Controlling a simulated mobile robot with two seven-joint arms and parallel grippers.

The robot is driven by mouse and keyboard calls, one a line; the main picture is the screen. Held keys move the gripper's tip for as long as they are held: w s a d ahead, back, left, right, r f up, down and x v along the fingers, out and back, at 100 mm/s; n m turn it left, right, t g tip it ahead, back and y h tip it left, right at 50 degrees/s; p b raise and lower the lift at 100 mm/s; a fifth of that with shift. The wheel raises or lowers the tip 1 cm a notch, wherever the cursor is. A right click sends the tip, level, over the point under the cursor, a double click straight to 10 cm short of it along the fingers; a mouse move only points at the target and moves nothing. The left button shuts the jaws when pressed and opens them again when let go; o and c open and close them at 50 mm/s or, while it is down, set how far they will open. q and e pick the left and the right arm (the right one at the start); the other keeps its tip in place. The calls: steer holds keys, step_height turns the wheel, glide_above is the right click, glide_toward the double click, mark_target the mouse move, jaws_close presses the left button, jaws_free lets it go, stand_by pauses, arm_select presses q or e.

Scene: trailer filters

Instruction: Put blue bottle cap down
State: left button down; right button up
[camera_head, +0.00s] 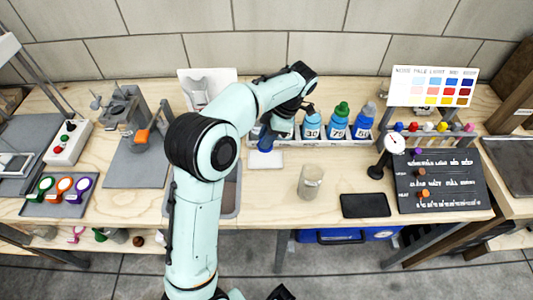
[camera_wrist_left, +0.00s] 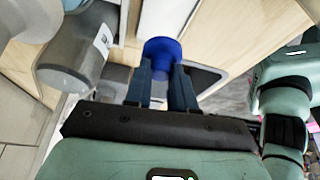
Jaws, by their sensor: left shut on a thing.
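My left gripper (camera_head: 265,140) reaches down over the workbench, just in front of the bottle row. In the left wrist view its two dark blue fingers (camera_wrist_left: 161,78) are shut on the blue bottle cap (camera_wrist_left: 162,48). The cap sits at the fingertips, above or close to a white pad (camera_head: 266,160); I cannot tell whether they touch. In the head view the cap blends with the fingers. A bottle (camera_head: 283,123) stands right behind the gripper, its top partly hidden by the arm. A black part at the bottom edge may be my right gripper (camera_head: 281,292), mostly cut off.
A clear jar (camera_head: 310,182), a black slab (camera_head: 365,205) and a dial gauge (camera_head: 394,146) are to the right. Bare wood lies around the jar.

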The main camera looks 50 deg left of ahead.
arm_select(q)
steer(key=shift+f+b, duration=0.45)
steer(key=shift+f, duration=3.05)
steer(key=shift+f, duration=0.1)
steer(key=c, duration=0.9)
jaws_free()
steer(key=shift+c, duration=0.2)
steer(key=shift+r, duration=0.2)
steer(key=p+v, duration=0.2)
steer(key=v, duration=1)
steer(key=shift+s, duration=0.1)
